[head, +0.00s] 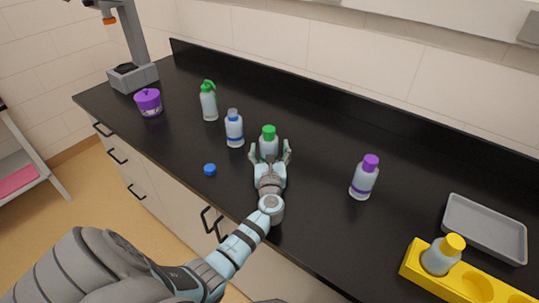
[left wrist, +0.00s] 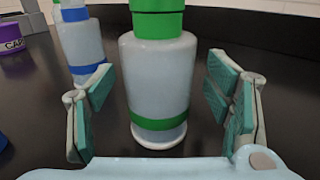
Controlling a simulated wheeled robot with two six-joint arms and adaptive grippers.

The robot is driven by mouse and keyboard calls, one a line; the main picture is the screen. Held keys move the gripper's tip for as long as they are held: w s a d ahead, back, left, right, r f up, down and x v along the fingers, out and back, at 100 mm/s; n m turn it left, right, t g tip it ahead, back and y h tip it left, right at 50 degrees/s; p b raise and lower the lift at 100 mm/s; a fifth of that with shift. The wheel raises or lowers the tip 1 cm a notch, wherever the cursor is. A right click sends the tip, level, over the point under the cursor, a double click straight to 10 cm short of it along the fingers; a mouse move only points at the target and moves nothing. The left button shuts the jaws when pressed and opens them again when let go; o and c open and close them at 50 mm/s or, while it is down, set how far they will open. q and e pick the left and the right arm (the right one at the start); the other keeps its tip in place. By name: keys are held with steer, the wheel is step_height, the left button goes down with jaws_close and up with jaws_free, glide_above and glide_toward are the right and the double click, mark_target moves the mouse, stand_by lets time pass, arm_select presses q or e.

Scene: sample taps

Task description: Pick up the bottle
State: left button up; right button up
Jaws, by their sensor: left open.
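A pale bottle with a green cap and a green band (head: 268,147) stands upright on the black counter, partly hidden by my gripper in the head view. It fills the middle of the left wrist view (left wrist: 159,85). My left gripper (head: 271,157) is open, with one finger on each side of this bottle. In the left wrist view there are gaps between both finger pads (left wrist: 160,100) and the bottle. Other bottles stand on the counter: one with a blue band (head: 234,130), one with a purple cap (head: 363,178), and one with a yellow cap (head: 441,256) in a yellow holder.
A blue cap (head: 210,169) lies left of my gripper. A green-topped spray bottle (head: 208,102) and a purple pot (head: 148,102) stand further left. The yellow holder (head: 413,262) and a grey tray (head: 483,246) are at the right. The counter (head: 315,205) is clear between gripper and purple-capped bottle.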

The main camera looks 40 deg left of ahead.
arm_select(q)
steer(key=shift+w+a, duration=0.4)
steer(key=shift+r, duration=0.1)
steer(key=c, duration=1.5)
steer(key=shift+o, duration=0.2)
steer(key=shift+s, duration=0.1)
steer(key=shift+r, duration=0.1)
